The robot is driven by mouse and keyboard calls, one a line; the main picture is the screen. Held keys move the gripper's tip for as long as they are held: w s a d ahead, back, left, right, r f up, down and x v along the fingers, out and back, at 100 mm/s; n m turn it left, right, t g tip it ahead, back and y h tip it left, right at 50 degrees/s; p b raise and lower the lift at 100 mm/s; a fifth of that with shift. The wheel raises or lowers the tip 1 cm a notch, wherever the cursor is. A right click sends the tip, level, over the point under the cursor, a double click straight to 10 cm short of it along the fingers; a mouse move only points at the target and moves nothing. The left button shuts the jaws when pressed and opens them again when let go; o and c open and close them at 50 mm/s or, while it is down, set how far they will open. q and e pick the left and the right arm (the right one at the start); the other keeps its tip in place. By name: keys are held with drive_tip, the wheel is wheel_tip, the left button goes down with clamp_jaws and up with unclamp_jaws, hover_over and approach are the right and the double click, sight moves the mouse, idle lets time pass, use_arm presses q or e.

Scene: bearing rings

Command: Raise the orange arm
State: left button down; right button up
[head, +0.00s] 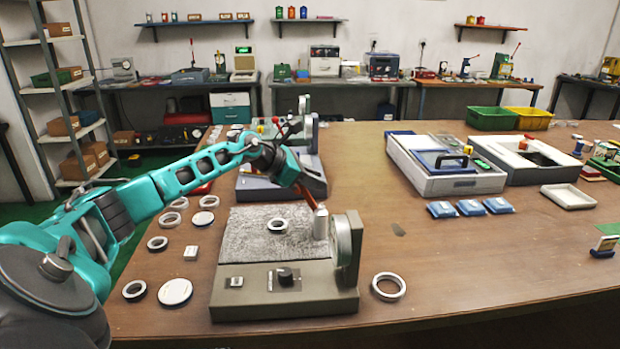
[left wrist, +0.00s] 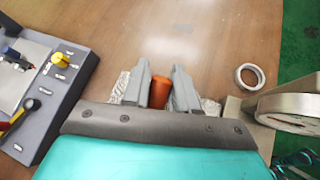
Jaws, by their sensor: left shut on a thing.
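The orange arm (head: 307,194) belongs to the grey-beige measuring device (head: 255,303) at the front of the table. In the head view it slants up from near a silver cylinder (head: 321,223) towards my left gripper. In the left wrist view the orange arm (left wrist: 160,94) is between the two grey fingers of my left gripper (left wrist: 159,82), which is shut on it. The gripper's bulk hides part of the arm in the head view. A bearing ring (head: 278,225) lies flat on the device's speckled plate (head: 246,243). My right gripper is not in view.
A round dial (head: 343,246) stands at the device's right edge. A loose ring (head: 388,286) lies right of it, and several rings and discs lie left. A blue-grey device (head: 262,188) stands behind. Blue packets (head: 471,208) and open cases (head: 446,183) are further right.

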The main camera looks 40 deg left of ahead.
use_arm(q)
drive_tip(key=shift+d+f, duration=0.25)
drive_tip(key=shift+d, duration=0.1)
drive_tip(key=c, duration=1)
unclamp_jaws()
drive_tip(key=shift+w, duration=0.15)
drive_tip(key=shift+c, duration=0.2)
drive_tip(key=shift+a+r, duration=0.1)
drive_tip(key=shift+a, duration=0.1)
drive_tip(key=shift+s+a+r, duration=0.1)
drive_tip(key=shift+s, duration=0.2)
drive_tip(key=b+v, duration=0.4)
drive_tip(key=v, duration=0.8)
drive_tip(key=shift+r, duration=0.1)
